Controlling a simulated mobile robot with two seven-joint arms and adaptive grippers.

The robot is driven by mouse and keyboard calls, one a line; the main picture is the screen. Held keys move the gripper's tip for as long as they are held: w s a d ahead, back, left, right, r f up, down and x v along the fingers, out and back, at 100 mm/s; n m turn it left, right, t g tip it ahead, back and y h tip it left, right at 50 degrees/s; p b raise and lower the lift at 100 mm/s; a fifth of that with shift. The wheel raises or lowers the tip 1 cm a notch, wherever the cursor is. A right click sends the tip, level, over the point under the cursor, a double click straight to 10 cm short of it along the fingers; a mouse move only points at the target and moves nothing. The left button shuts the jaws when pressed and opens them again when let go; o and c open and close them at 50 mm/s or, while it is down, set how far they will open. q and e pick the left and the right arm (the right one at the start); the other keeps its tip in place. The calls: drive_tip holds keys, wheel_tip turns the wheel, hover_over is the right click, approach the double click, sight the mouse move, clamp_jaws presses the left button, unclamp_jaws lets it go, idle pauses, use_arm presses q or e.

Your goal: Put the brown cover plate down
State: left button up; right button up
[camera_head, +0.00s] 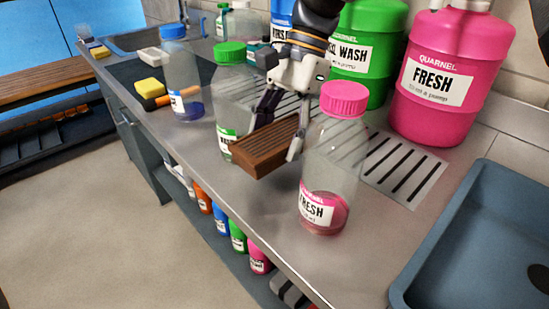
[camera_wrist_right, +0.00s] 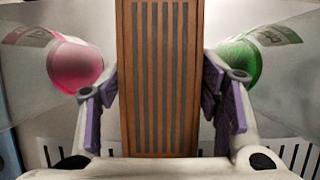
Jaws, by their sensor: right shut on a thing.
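The brown cover plate (camera_head: 266,146) is a ribbed block with dark lengthwise grooves. My right gripper (camera_head: 280,135) holds it above the steel counter, between the green-capped bottle and the pink-capped bottle. In the right wrist view the plate (camera_wrist_right: 158,80) runs up the middle between the fingers of the right gripper (camera_wrist_right: 162,110). Small gaps show beside the finger pads there, so the exact contact is hard to see. Whether the plate's underside touches the counter cannot be told. My left gripper is not in view.
A pink-capped bottle (camera_head: 336,165) stands close right of the plate, a green-capped bottle (camera_head: 232,85) close left. Large green (camera_head: 368,50) and pink (camera_head: 440,80) jugs stand behind. A slotted drain plate (camera_head: 405,168) and blue-grey basin (camera_head: 480,235) lie right. Bare counter (camera_head: 250,200) lies in front.

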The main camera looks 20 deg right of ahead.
sight(277, 176)
wheel_tip(277, 176, down, 6)
drive_tip(key=shift+w+r, duration=0.1)
drive_tip(key=shift+r, duration=0.05)
drive_tip(key=o, duration=0.8)
